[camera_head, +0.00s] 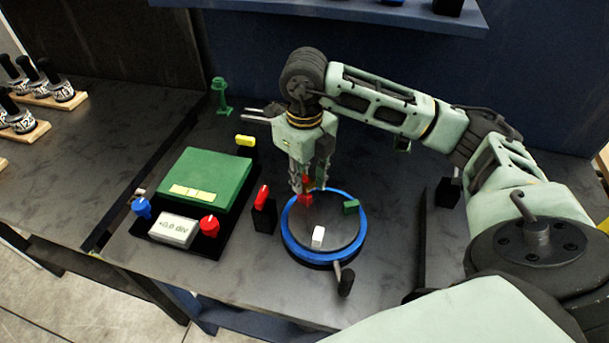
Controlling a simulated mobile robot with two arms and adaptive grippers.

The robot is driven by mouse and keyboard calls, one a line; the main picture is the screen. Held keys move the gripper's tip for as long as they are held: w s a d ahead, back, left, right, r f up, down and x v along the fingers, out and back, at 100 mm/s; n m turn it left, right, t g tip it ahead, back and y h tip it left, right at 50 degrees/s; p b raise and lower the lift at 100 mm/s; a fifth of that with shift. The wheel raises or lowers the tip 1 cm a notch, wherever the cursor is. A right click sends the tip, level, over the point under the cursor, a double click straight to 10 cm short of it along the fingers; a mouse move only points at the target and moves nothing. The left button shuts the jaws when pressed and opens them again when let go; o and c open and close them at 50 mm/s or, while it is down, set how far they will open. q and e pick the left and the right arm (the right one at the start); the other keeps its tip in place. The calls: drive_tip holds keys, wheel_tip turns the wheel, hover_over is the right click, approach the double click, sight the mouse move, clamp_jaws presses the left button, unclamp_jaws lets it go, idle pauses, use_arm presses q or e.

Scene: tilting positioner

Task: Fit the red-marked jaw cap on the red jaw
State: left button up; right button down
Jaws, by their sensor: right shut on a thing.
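The round positioner (287,243) has a blue rim and a dark face, and stands on the bench at the middle of the head view. A white jaw (318,237) is at its front and a green jaw (350,206) at its right. My right gripper (307,187) points down over its far-left part, its fingers shut on a small red piece (306,198). The fingers partly cover that red piece. I cannot tell where a red-marked cap ends and the red jaw begins, or whether they touch. My left gripper is not in view.
A black block with a red top (263,199) stands close left of the positioner. A black handle (346,283) sticks out at its front. A green-topped box (206,177) with blue and red knobs is further left. A yellow-topped block (245,142) stands behind.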

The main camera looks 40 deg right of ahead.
drive_tip(key=shift+f, duration=0.15)
drive_tip(key=shift+f+b, duration=1.35)
drive_tip(key=shift+b, duration=0.05)
drive_tip(key=c, duration=1.9)
unclamp_jaws()
drive_tip(key=shift+c, duration=0.2)
drive_tip(key=o, duration=0.5)
drive_tip(key=shift+o, duration=0.7)
drive_tip(key=o, duration=0.4)
drive_tip(key=shift+r, duration=0.15)
drive_tip(key=shift+r+p, duration=2.2)
drive_tip(key=shift+r, duration=1.2)
